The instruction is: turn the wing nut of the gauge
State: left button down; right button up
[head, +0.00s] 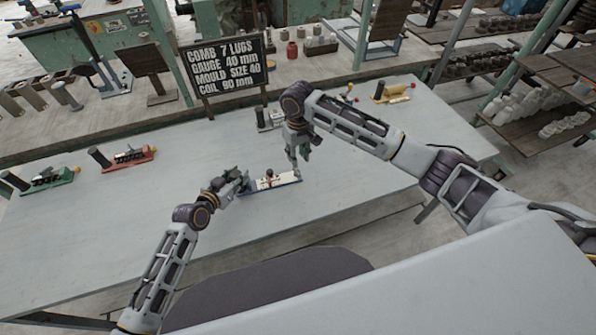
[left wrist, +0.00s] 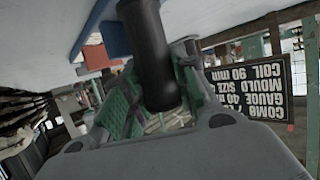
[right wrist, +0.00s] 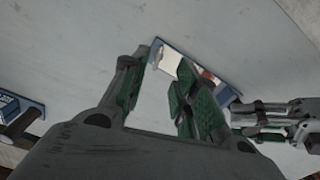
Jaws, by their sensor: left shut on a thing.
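The gauge (head: 287,180) lies on the table, a blue base with a pale top plate and small dark and red parts near its middle. Its wing nut is too small to make out. My left gripper (head: 240,180) is at the gauge's left end, shut on its black handle (left wrist: 152,50), which stands between the fingers in the left wrist view. My right gripper (head: 300,155) points down by the gauge's right end. In the right wrist view its fingers are apart and empty, with the gauge (right wrist: 168,60) beyond and partly hidden by one finger.
A red gauge (head: 130,158) and a green gauge (head: 50,180) stand at the table's left. A blue-grey one (head: 268,120) stands behind my right gripper and a yellow one (head: 395,92) at the back right. A black sign (head: 228,68) stands at the back edge. The front of the table is clear.

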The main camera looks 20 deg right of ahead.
aim_at(298, 173)
jog(key=shift+f, duration=4.7)
grip_shut()
